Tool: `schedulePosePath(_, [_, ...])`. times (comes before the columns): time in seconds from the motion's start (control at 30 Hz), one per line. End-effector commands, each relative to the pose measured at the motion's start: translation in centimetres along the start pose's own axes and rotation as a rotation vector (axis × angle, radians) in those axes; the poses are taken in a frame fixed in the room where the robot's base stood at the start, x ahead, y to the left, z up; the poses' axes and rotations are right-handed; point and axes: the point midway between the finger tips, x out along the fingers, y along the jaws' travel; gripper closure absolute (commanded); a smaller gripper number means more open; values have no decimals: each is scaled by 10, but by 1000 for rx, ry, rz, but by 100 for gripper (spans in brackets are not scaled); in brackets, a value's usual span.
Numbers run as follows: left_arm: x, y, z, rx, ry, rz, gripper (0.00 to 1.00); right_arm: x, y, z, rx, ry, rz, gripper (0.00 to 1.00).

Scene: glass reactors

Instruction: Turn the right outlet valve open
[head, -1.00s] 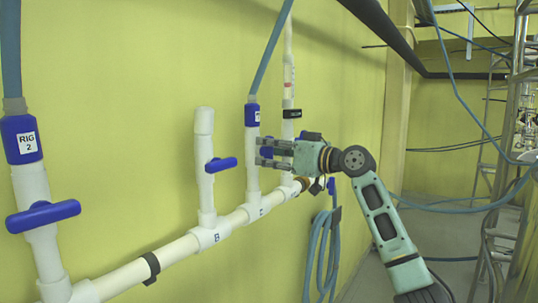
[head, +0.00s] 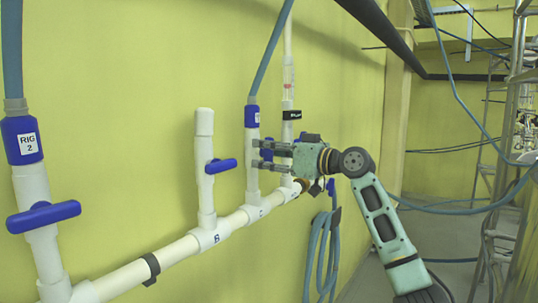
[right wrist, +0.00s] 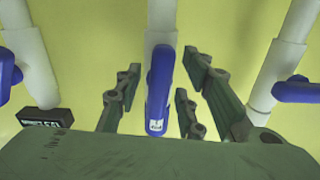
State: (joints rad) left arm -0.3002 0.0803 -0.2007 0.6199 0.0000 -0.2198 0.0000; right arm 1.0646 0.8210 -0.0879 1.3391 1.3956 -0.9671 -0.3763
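White pipework runs along the yellow wall, with blue-handled valves on its upright branches. My right gripper (head: 256,154) is at the third upright branch (head: 253,182) from the left. In the right wrist view, a blue valve handle (right wrist: 158,85) stands between the two spread fingers of the gripper (right wrist: 157,92), with gaps on both sides. In the head view the fingers largely hide this handle. Another blue handle (head: 221,165) is on the shorter branch to the left. My left gripper is not in view.
A large blue handle (head: 44,218) sits on the near branch labelled RIG 2 at the left. In the right wrist view, blue handles flank the gripper at the left (right wrist: 6,75) and right (right wrist: 298,92). A coiled blue hose (head: 322,250) hangs on the wall below.

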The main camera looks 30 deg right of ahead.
Motion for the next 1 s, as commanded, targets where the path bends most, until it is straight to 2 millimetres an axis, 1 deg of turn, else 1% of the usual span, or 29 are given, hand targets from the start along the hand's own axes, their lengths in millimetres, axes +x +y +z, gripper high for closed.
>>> schedulePosePath(0.07, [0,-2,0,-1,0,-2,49,-2,1,0,0,1,1,64])
schedulePosePath(0.17, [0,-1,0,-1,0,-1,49,-11,2,0,0,1,3,64])
schedulePosePath(0.27, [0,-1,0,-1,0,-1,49,-28,1,0,-3,-1,4,64])
schedulePosePath(0.5, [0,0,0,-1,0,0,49,-80,1,2,-1,-4,3,64])
schedulePosePath(0.6, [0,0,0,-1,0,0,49,-97,0,2,-1,-3,1,64])
schedulePosePath(0.7, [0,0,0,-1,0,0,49,-109,0,2,1,-3,1,64])
schedulePosePath(0.83, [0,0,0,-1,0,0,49,-118,0,1,0,-1,0,64])
schedulePosePath(1.0, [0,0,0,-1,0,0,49,-120,-1,0,0,-1,-1,64])
